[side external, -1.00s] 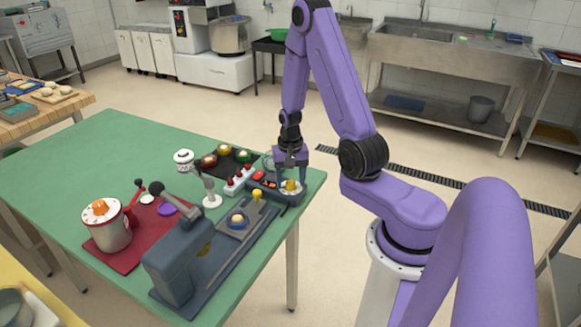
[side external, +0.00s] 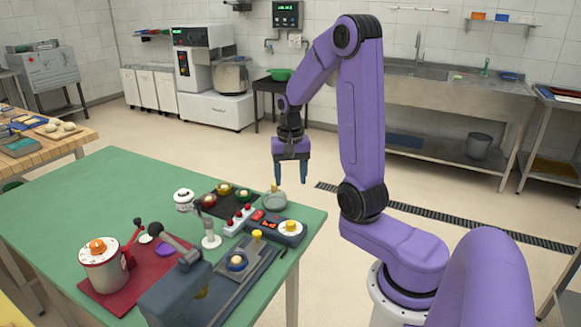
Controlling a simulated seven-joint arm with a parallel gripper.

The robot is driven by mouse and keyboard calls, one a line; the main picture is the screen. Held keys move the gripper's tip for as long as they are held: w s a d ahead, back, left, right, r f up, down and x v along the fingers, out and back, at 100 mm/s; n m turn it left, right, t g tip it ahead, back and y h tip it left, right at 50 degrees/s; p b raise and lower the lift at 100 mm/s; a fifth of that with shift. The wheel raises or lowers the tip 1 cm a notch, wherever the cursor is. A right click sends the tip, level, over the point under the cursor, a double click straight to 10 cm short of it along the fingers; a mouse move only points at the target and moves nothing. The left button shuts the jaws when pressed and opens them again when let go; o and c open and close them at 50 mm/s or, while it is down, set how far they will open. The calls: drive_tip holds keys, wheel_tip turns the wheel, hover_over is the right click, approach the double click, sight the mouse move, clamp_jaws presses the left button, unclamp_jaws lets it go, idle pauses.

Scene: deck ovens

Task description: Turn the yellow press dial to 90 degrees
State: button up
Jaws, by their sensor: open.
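The yellow press dial (side external: 290,226) is a yellow knob on a white round scale, at the right end of a dark grey control box (side external: 270,222) with a red display and red buttons. The box sits near the right edge of the green table. The knob's exact angle is too small to read. My gripper (side external: 290,182) points down, open and empty, well above the dial and apart from it. Nothing hides the dial.
A grey press (side external: 176,293) with a yellow-topped lever (side external: 257,234) stands in front of the box. A glass dish (side external: 274,203), a red-button strip (side external: 238,220) and a black tray (side external: 212,206) are close by. A pot with an orange dial (side external: 98,247) stands left. The table's back left is clear.

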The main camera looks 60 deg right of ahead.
drive_tip(key=shift+r, duration=1.3)
drive_tip(key=shift+a, duration=0.1)
drive_tip(key=s+a+n, duration=0.3)
drive_tip(key=a+n, duration=0.9)
drive_tip(key=a, duration=0.4)
drive_tip(key=s+a+n, duration=0.3)
drive_tip(key=s+n, duration=0.2)
drive_tip(key=s, duration=0.3)
drive_tip(key=s+a+n, duration=0.3)
drive_tip(key=s+n, duration=0.3)
drive_tip(key=s, duration=0.2)
drive_tip(key=shift+a+r, duration=0.35)
drive_tip(key=shift+a, duration=0.05)
